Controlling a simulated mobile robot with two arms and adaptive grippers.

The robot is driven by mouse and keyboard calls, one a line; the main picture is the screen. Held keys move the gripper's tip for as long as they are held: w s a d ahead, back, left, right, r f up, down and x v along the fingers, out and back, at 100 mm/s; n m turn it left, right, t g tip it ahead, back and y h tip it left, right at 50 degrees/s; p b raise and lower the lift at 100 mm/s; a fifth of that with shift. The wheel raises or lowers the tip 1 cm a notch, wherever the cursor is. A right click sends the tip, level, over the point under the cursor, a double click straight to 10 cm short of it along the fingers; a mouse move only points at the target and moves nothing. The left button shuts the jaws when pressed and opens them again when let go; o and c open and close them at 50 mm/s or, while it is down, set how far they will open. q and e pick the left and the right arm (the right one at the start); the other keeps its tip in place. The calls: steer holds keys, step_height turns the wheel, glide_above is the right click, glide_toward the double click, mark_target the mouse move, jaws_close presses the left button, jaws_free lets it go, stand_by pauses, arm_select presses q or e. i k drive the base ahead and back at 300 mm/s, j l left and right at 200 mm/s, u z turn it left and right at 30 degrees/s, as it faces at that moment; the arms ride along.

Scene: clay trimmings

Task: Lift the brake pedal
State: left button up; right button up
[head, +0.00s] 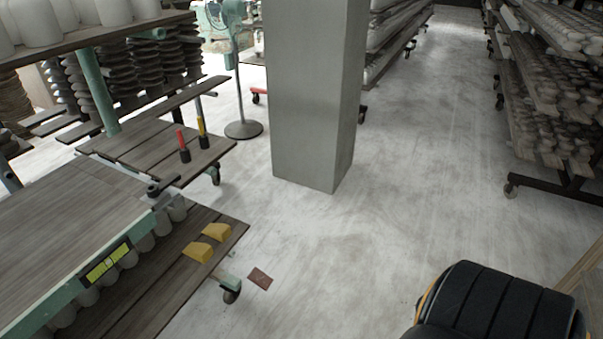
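A small reddish-brown plate (260,278) shows low by the floor, just right of a dark caster (231,295) at the near right corner of the wooden cart (60,230). It looks like the brake pedal, but it is too small to be sure, and I cannot tell whether it is joined to the caster. A pale green bracket (229,281) sits above the caster. Neither of my grippers is in the head view, so nothing of mine is seen touching the plate.
Two yellow wedges (208,242) lie on the cart's lower shelf. A grey square column (312,95) stands in the middle. Loaded racks (550,90) line the right side. A black ribbed object (500,305) fills the bottom right. Floor (400,190) right of the column is clear.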

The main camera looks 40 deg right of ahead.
mark_target(258, 277)
steer(key=z, duration=1.7)
steer(key=i+z, duration=0.1)
steer(key=z, duration=0.25)
steer(key=i+j+z, duration=0.1)
steer(key=i+z, duration=0.2)
steer(key=i, duration=1.65)
steer(key=i+j+u, duration=0.1)
steer(key=i+u, duration=0.7)
steer(key=i+l+u, duration=0.2)
steer(key=i+u, duration=0.15)
steer(key=i, duration=0.15)
steer(key=i+l+u, duration=0.25)
steer(key=i+u, duration=0.15)
steer(key=i+j+u, duration=0.2)
steer(key=i+u, duration=0.2)
steer(key=i+j+u, duration=0.1)
steer(key=i+u, duration=0.6)
steer(key=u, duration=0.15)
steer(key=i+l+u, duration=0.15)
steer(key=i+u, duration=0.25)
steer(key=u, duration=2.25)
